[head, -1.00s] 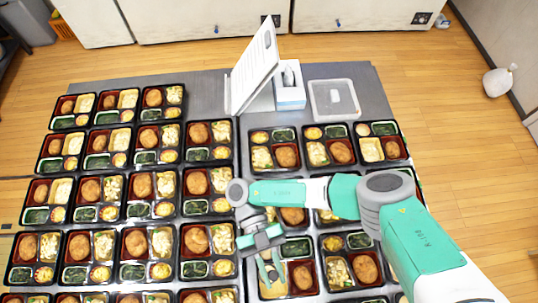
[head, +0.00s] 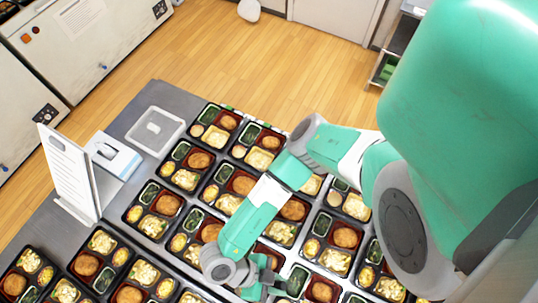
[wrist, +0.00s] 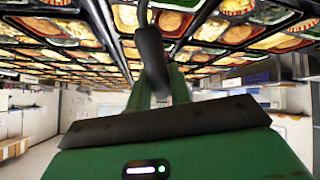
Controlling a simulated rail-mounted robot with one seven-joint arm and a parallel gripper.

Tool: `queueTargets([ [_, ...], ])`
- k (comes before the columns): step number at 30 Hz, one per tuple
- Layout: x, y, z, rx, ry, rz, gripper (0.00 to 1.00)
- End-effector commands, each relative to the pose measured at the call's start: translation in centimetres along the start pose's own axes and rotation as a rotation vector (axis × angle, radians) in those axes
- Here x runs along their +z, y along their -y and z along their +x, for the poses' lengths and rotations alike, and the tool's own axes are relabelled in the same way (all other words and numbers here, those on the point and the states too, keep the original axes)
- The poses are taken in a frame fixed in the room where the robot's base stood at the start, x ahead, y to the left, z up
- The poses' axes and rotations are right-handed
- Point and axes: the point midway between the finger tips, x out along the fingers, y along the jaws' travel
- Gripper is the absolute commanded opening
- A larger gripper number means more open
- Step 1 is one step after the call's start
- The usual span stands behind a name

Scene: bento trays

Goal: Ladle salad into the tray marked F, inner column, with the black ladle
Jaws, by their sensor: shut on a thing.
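My gripper (head: 264,286) hangs over the bento trays at the bottom of the head view, partly cut off by the frame edge. In the wrist view my gripper (wrist: 160,88) is shut on a black handle, which I take to be the black ladle (wrist: 151,52). The ladle's bowl cannot be made out. Several black bento trays hold fried pieces, greens, yellow food and pale salad; one bento tray (head: 154,239) has its dark rim in view. No letter F is readable on any tray. No separate salad container can be made out.
White chest units (head: 90,35) stand beyond. The wooden floor (head: 225,70) behind the table is open.

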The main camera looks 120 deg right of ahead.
Motion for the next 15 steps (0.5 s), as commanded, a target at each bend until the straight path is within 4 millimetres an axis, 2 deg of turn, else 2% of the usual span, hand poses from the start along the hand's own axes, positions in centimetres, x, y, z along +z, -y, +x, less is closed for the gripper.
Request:
queueTargets([
  [15,0.6,1.4,5.1,0.001,0.324,-0.087,0.0],
])
